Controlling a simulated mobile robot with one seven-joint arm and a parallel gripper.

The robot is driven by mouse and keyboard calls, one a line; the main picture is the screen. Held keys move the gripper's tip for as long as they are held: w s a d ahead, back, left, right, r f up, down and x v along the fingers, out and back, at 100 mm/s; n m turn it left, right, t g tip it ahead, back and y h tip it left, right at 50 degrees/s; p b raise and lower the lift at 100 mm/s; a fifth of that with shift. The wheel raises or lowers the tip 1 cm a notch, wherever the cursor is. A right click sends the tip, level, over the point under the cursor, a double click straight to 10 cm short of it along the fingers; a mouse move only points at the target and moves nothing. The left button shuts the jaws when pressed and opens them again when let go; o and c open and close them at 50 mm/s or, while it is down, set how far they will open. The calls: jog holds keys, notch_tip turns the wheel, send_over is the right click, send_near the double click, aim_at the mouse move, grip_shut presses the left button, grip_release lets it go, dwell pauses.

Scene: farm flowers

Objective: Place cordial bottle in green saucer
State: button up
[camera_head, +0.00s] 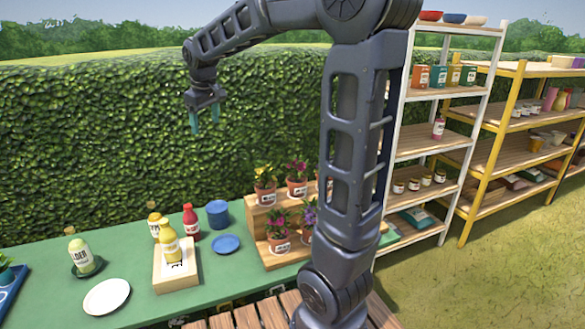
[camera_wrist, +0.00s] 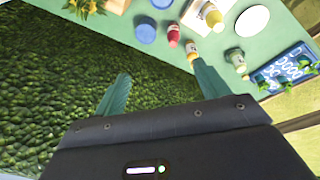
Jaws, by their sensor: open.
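A pale green bottle with a white label reading "LDER" (camera_head: 82,254), which looks like the cordial bottle, stands upright on a dark green saucer (camera_head: 98,267) at the table's left in the head view. The saucer's rim shows around its base. The bottle also shows at the right in the wrist view (camera_wrist: 235,58). My gripper (camera_head: 205,120) is open and empty, pointing down, high above the table's back and in front of the hedge. It is up and to the right of the bottle, well apart from it. Its fingers show in the wrist view (camera_wrist: 160,76).
A white plate (camera_head: 107,296) lies in front of the saucer. Potted flowers (camera_head: 296,187) stand on wooden steps at right.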

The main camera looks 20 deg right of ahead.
jog(key=s+d+f+m+t, duration=0.1)
jog(key=s+d+f+m, duration=0.3)
jog(key=s+d, duration=0.5)
jog(key=s+d+f+m, duration=0.4)
jog(key=s+d, duration=0.5)
jog(key=s, duration=0.8)
jog(key=shift+d+t, duration=0.2)
jog(key=shift+t, duration=0.2)
